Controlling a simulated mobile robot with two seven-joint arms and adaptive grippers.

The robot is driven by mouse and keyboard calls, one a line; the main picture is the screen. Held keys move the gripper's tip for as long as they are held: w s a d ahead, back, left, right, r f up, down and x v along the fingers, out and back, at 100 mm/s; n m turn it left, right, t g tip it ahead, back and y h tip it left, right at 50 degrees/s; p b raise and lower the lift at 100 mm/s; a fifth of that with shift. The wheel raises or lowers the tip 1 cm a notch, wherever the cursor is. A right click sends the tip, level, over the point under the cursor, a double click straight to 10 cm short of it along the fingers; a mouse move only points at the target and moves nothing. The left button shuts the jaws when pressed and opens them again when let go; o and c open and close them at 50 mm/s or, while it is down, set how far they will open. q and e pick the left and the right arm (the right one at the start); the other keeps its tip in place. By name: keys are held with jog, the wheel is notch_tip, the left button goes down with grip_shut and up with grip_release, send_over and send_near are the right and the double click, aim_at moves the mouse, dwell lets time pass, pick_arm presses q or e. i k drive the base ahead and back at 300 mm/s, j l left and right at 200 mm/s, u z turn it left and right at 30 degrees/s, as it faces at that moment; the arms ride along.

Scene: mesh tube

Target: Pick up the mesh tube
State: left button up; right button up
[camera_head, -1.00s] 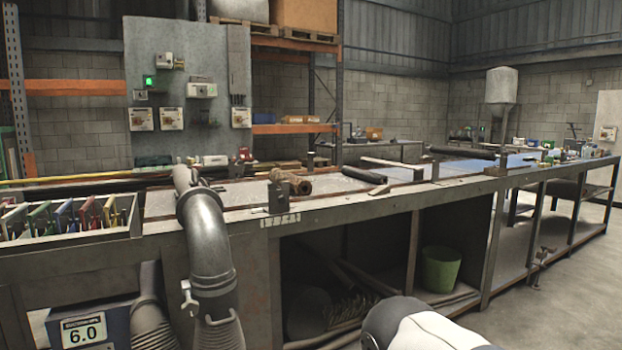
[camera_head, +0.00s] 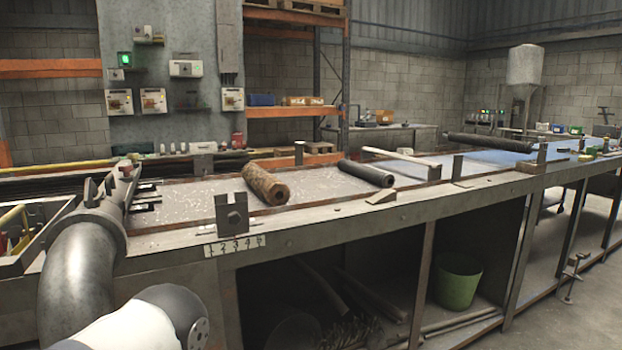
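Several tubes lie on the long workbench (camera_head: 335,222). A brown, rough-surfaced tube (camera_head: 265,184) lies near the front left, its open end facing me. A dark grey tube (camera_head: 366,173) lies to its right, also open toward me. A longer black tube (camera_head: 490,142) lies farther back on the right, raised on supports. I cannot tell for certain which is the mesh tube; the brown one has the roughest texture. Neither gripper is in view. Only a white and grey part of my arm shows at the bottom left.
A large grey duct (camera_head: 85,270) rises at the bench's left front. A metal bracket (camera_head: 231,214) stands on the front edge near the brown tube. A green bin (camera_head: 458,281) sits on the shelf below. Open floor lies at the lower right.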

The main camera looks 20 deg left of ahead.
aim_at(277, 193)
jog(key=i+u, duration=0.45)
jog(key=i+l+u, duration=0.3)
jog(key=i+u, duration=0.15)
jog(key=i, duration=0.05)
